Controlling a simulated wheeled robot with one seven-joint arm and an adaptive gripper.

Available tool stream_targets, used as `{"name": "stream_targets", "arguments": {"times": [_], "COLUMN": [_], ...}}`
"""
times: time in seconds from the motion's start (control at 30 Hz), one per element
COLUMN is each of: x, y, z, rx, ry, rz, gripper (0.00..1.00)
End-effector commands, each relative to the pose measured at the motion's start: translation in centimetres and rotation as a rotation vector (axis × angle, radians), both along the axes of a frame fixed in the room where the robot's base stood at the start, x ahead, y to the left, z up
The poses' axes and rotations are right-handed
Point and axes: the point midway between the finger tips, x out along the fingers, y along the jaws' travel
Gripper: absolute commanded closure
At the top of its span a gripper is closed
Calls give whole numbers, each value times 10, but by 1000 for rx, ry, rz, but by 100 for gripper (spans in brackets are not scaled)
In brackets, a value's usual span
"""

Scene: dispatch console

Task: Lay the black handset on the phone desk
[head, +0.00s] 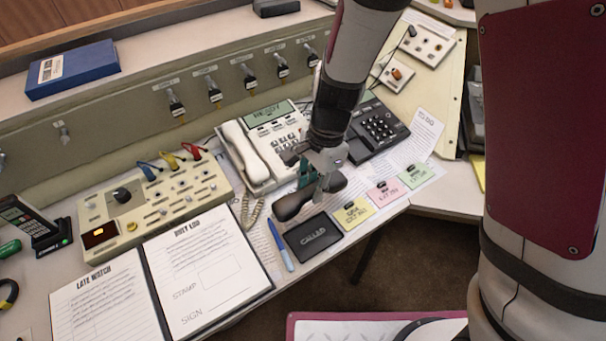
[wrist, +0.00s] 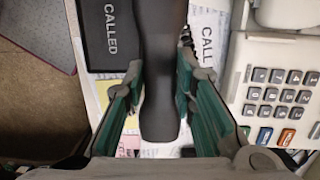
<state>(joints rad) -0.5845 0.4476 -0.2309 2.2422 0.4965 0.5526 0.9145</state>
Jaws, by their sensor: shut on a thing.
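My gripper (head: 315,180) is shut on the black handset (head: 292,207), which also fills the middle of the wrist view (wrist: 160,55) between my green-sided fingers. In the head view the handset lies across in front of the white phone, beside the black CALLED card (head: 313,236). It is over the phone desk (head: 398,205); whether it touches the papers beneath cannot be told. The black phone base (head: 376,130) stands behind and to the right, partly hidden by my arm. The white phone (head: 270,140) has its own white handset (head: 244,151) on it.
Yellow (head: 353,213), pink (head: 384,193) and green (head: 418,176) notes line the front edge. A blue pen (head: 280,245), an open duty log (head: 205,270) and a switch panel (head: 150,208) lie to the left. A plug panel (head: 190,95) runs behind.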

Motion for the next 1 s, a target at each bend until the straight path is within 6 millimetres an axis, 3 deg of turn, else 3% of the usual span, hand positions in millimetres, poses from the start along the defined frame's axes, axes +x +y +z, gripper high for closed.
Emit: {"name": "stream_targets", "arguments": {"times": [0.1, 0.3, 0.63, 1.0], "x": [22, 37, 37, 37], "y": [12, 22, 21, 22], "z": [-3, -4, -39, -42], "rx": [0, 0, -1, 0], "ry": [-2, -1, 2, 0], "rz": [1, 0, 0, 0], "gripper": [100, 100, 100, 100]}}
